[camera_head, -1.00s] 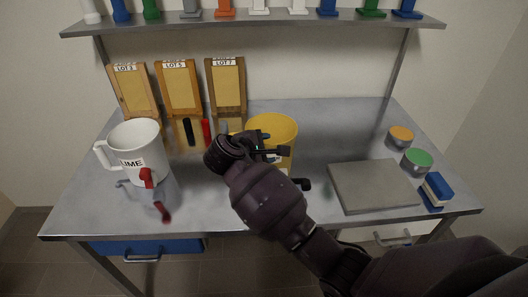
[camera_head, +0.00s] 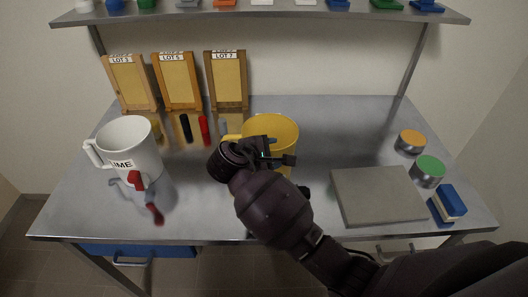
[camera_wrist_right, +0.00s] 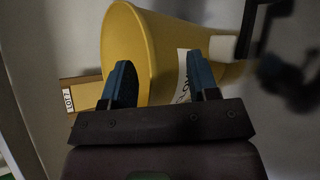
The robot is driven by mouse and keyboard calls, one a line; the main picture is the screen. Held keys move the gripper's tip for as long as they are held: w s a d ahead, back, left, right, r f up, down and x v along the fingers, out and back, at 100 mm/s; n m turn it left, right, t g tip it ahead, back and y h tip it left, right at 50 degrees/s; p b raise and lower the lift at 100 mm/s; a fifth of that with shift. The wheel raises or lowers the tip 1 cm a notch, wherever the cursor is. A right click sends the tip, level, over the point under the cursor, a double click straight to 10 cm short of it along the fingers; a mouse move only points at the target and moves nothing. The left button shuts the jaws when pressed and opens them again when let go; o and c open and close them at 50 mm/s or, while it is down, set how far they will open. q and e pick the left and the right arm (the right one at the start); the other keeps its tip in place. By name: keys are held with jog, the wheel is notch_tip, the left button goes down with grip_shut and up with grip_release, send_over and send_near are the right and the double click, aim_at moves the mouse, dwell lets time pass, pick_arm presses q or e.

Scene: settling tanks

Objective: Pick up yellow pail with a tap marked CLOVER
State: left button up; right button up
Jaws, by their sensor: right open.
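The yellow pail (camera_head: 284,128) stands upright in the middle of the bench, its near side partly hidden by my right gripper (camera_head: 270,152). In the right wrist view the pail (camera_wrist_right: 165,35) fills the space beyond the open fingers (camera_wrist_right: 160,80). A white label (camera_wrist_right: 183,72) on it is partly covered by a finger, and its word cannot be read. A dark tap-like part (camera_wrist_right: 250,28) shows at the right there. My right gripper is open at the pail; contact cannot be told. My left gripper is not in view.
A white pail (camera_head: 128,142) with a red tap, its label ending in "IME", stands at left. Lot boards (camera_head: 178,80) and dark and red cylinders (camera_head: 186,126) are behind. A grey slab (camera_head: 378,196), two lidded tins (camera_head: 428,170) and a blue-white block (camera_head: 449,203) are at right.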

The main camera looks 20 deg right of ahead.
jog(key=shift+w+d+f, duration=0.1)
jog(key=shift+d+f, duration=0.05)
jog(key=shift+d, duration=0.1)
jog(key=shift+a, duration=0.1)
